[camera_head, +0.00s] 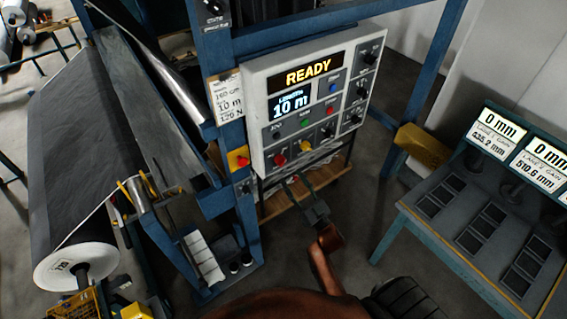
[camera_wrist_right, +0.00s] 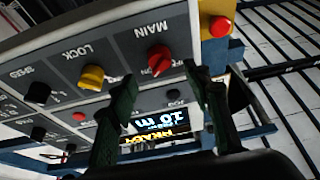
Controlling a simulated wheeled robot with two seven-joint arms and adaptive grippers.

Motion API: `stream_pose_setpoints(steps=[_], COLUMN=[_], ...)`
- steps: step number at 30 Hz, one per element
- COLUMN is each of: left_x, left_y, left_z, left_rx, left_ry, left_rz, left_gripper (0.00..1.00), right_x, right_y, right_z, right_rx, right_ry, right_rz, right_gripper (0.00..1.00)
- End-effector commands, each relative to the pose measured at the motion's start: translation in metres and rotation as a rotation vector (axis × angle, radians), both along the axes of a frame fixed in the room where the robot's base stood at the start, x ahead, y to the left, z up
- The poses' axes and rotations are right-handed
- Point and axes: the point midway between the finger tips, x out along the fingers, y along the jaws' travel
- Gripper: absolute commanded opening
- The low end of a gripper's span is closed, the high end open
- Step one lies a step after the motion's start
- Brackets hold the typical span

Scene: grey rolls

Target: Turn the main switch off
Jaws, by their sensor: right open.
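The main switch (camera_head: 279,160) is a red knob at the lower left of the white control panel (camera_head: 256,95). In the right wrist view the main switch (camera_wrist_right: 159,60), labelled MAIN, shows upside down. My right gripper (camera_head: 291,182) is below the panel in the head view. In the wrist view its two fingers (camera_wrist_right: 160,80) are apart, open and empty, with the red knob between and just beyond their tips. I cannot see contact. The panel display (camera_head: 308,73) reads READY. My left gripper is not in view.
The yellow LOCK knob (camera_wrist_right: 91,77) sits beside the main switch. A red button on a yellow box (camera_head: 240,160) is left of the panel. A large dark roll (camera_head: 80,150) stands at the left, and a sloped console (camera_head: 480,215) at the right. Floor shows between.

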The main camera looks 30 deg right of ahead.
Motion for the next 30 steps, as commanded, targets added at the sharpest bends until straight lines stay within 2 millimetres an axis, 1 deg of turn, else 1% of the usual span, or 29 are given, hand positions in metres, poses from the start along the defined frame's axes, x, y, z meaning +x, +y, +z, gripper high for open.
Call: stream_pose_setpoints(steps=[1, 6, 12, 17, 24, 30], left_x=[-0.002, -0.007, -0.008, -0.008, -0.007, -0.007], left_y=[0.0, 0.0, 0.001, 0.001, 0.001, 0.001], left_z=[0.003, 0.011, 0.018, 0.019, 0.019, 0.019], left_rx=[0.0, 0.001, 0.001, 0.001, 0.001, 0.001], left_ry=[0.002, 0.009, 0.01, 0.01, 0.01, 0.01], left_rz=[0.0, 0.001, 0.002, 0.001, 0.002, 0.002], left_gripper=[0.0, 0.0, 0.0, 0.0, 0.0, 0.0], right_x=[0.007, 0.033, 0.057, 0.064, 0.065, 0.064], right_y=[0.001, 0.003, 0.005, 0.005, 0.005, 0.005], right_z=[0.005, 0.016, 0.023, 0.025, 0.025, 0.025], right_rx=[0.001, 0.002, 0.001, 0.001, 0.001, 0.001], right_ry=[-0.002, -0.001, 0.002, 0.004, 0.004, 0.004], right_rz=[0.001, 0.0, -0.001, -0.001, -0.001, -0.001], right_gripper=[0.45, 0.45, 0.45, 0.45, 0.45, 0.32])
